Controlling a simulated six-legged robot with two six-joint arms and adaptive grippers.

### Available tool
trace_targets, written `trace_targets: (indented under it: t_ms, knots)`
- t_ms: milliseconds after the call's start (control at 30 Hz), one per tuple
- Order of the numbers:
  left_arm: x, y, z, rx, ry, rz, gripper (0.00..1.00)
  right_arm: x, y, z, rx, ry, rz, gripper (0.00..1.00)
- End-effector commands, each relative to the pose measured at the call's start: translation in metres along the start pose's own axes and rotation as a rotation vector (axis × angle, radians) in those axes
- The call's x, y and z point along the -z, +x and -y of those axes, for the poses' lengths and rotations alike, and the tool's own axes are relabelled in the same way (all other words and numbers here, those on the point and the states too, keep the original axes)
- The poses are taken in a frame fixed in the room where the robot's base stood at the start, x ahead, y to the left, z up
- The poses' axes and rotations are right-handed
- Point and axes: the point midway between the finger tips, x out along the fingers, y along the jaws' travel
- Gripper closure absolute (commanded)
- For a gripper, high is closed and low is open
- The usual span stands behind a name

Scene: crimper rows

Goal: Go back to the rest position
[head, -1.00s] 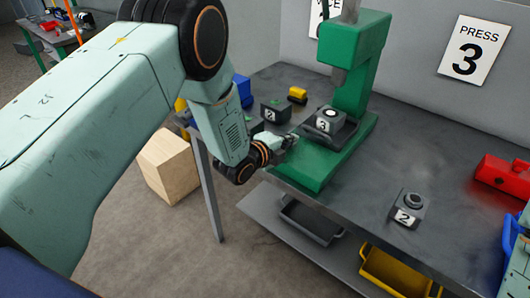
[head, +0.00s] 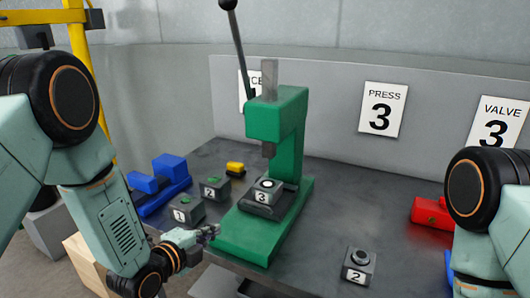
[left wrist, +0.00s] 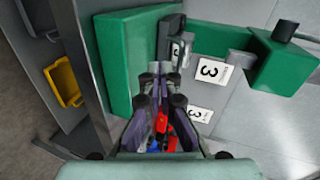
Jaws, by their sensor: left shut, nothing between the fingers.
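My left gripper (head: 207,232) is shut and empty, low beside the left edge of the green press (head: 290,125). It also shows from behind in the left wrist view (left wrist: 160,75), its fingers together near the press base (left wrist: 115,60). A grey block marked 3 (head: 263,197) sits on the press bed, to the right of the gripper and apart from it. My right arm enters at the right edge of the head view; its gripper is out of view.
Grey blocks marked 1 (head: 187,211) and 2 (head: 213,188) stand left of the press, close behind my left gripper. Another block marked 2 (head: 358,268) stands front right. A red part (head: 432,213), a blue part (head: 163,178) and a yellow part (head: 235,168) lie on the table.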

Motion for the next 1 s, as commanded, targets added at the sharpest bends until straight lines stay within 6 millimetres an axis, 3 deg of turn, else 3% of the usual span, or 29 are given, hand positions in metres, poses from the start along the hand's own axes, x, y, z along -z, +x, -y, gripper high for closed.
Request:
trace_targets:
  t_ms: [167,267,467,600,800,900,1000]
  knots:
    - [-0.006,-0.009,-0.029,-0.104,-0.353,0.066,1.0,0.0,0.0,0.0,0.0,0.0,0.0,1.0]
    - [-0.008,-0.022,-0.058,-0.184,-0.588,0.141,1.0,0.0,0.002,0.0,0.0,0.0,0.0,1.0]
    - [-0.003,-0.066,-0.158,-0.369,-1.059,0.382,1.0,0.0,0.023,0.0,0.0,0.0,0.0,1.0]
    - [0.008,-0.115,-0.238,-0.483,-1.356,0.631,1.0,0.0,0.045,0.0,0.0,0.0,0.0,1.0]
    - [0.029,-0.197,-0.339,-0.603,-1.61,1.014,1.0,0.0,0.081,-0.001,0.0,0.0,0.0,1.0]
    - [0.04,-0.235,-0.379,-0.664,-1.63,1.155,1.0,0.0,0.1,-0.001,0.0,0.0,0.0,1.0]
    - [0.047,-0.255,-0.403,-0.712,-1.609,1.205,1.0,0.0,0.113,-0.001,0.0,0.0,0.001,1.0]
